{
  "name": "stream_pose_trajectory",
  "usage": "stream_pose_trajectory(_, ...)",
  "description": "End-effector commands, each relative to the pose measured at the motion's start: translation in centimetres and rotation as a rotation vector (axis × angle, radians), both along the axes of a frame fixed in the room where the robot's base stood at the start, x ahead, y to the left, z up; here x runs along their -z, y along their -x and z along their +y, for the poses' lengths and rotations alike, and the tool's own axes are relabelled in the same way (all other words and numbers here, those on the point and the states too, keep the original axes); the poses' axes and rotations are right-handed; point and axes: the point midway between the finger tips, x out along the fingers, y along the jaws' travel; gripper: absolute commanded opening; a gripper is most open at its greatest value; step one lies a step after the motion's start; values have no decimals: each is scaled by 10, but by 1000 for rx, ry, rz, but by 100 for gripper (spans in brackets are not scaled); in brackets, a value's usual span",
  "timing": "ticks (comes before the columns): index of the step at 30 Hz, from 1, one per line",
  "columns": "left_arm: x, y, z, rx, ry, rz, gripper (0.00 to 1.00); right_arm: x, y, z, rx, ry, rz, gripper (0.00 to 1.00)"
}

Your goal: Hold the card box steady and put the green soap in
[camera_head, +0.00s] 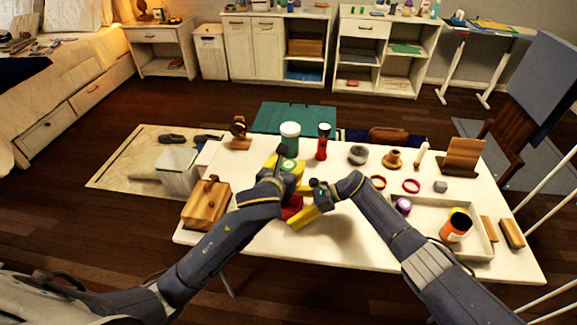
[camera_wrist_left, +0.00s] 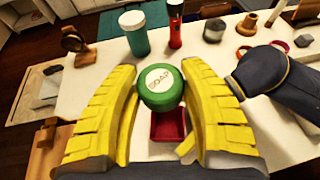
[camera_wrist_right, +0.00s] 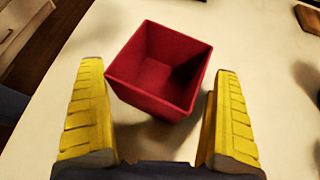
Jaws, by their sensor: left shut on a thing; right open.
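The green soap (camera_wrist_left: 160,97), a round piece with a white SOAP label, is held between the yellow fingers of my left gripper (camera_head: 287,168). It also shows in the head view (camera_head: 289,165). The card box is a red, square, open-topped box (camera_wrist_right: 150,82) standing on the table and looks empty. In the left wrist view the box (camera_wrist_left: 168,126) is partly hidden behind the soap, which is above it. My right gripper (camera_wrist_right: 160,72) is open, with one finger on either side of the box's near part. I see gaps between fingers and box.
A wooden box (camera_head: 206,205) is at the left. A tray (camera_head: 427,232) at the right holds an orange can (camera_head: 456,226). The table's front middle is clear.

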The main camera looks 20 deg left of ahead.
Motion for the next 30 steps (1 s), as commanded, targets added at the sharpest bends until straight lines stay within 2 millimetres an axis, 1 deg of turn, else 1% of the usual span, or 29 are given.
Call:
stream_pose_trajectory(8,0,0,0,0,0,0,14,0,0,0,0,0,0,99)
stream_pose_trajectory(11,0,0,0,0,0,0,14,0,0,0,0,0,0,89)
stream_pose_trajectory(18,0,0,0,0,0,0,14,0,0,0,0,0,0,61)
stream_pose_trajectory(19,0,0,0,0,0,0,14,0,0,0,0,0,0,60)
stream_pose_trajectory(30,0,0,0,0,0,0,14,0,0,0,0,0,0,58)
